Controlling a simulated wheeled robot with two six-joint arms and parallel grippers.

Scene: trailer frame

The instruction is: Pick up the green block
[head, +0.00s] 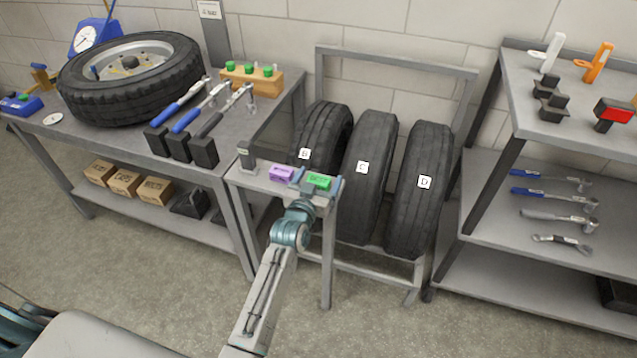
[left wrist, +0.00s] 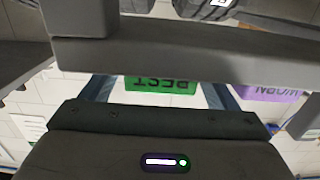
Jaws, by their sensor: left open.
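The green block (head: 318,181), with dark lettering, sits on a small grey stand (head: 262,181) in the head view. In the left wrist view the green block (left wrist: 160,85) appears upside down, reading BEST. My left gripper (head: 317,184) is open at the block, one finger on each side of it. In the left wrist view the fingers of my left gripper (left wrist: 157,92) flank the block with a gap on both sides. The gripper's palm hides part of the block's near side. My right gripper is not in view.
A purple block (head: 281,173) lies just left of the green one, close to the left finger. A workbench (head: 110,140) is at left, a shelf unit (head: 540,145) at right.

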